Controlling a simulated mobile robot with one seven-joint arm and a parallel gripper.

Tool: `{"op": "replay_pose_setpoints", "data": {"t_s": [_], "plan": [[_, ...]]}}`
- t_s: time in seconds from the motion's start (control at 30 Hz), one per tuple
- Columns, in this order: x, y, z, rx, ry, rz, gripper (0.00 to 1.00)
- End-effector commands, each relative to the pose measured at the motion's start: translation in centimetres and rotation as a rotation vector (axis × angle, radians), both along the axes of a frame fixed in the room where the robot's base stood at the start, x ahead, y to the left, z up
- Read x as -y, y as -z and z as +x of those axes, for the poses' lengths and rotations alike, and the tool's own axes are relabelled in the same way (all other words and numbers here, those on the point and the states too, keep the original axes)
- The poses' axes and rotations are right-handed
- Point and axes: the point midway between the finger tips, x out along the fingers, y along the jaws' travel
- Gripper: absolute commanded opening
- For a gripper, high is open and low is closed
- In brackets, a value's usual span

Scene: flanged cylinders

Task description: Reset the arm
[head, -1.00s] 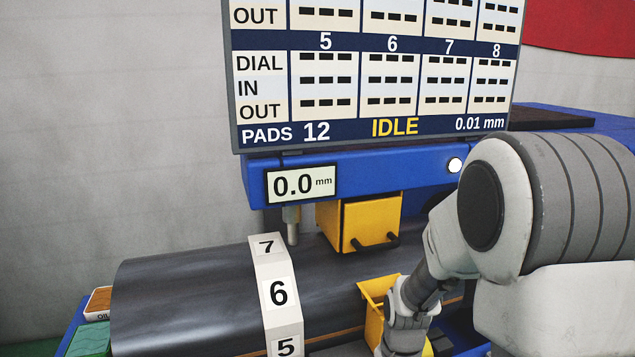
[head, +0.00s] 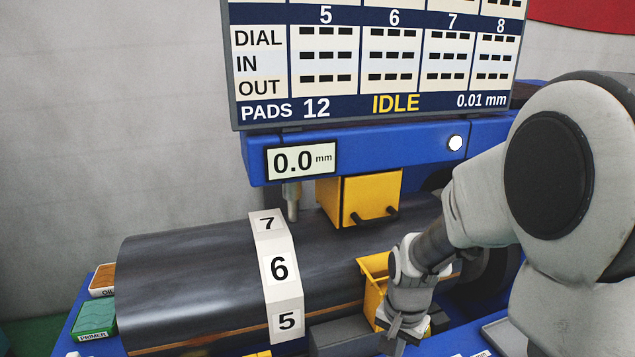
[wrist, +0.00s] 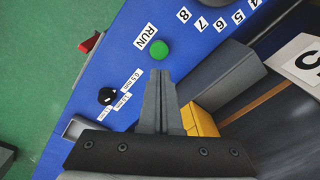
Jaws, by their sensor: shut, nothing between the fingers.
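My gripper (head: 400,332) points down at the bottom of the head view, in front of the yellow bin on the blue machine. In the wrist view my gripper (wrist: 161,76) has its two grey fingers together with nothing between them. The fingertips show just below a green button (wrist: 160,49) beside the label RUN, over the blue panel (wrist: 115,75). I cannot tell how high above the panel they are. My bent arm fills the right of the head view.
A dark cylinder (head: 190,275) with a numbered white band (head: 279,268) lies left of my gripper. A yellow block (head: 366,197) and a probe (head: 291,203) hang above it. The yellow bin (head: 374,268) stands close behind my gripper. A black knob (wrist: 106,96) and red switch (wrist: 88,44) are on the panel.

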Motion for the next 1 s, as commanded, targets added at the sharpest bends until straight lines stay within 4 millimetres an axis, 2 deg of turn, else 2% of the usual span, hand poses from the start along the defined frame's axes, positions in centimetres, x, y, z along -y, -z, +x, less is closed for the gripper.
{"op": "replay_pose_setpoints", "data": {"t_s": [0.03,0.2,0.5,0.73,1.0], "plan": [[0.0,-1.9,-0.3,0.033,-0.033,-0.003,0.0],[0.0,-6.7,-2.1,0.114,-0.153,-0.018,0.0],[0.0,-13.6,-6.5,0.253,-0.361,-0.07,0.0],[0.0,-17.1,-10.5,0.352,-0.51,-0.127,0.0],[0.0,-18.6,-13.3,0.408,-0.608,-0.173,0.0]]}}
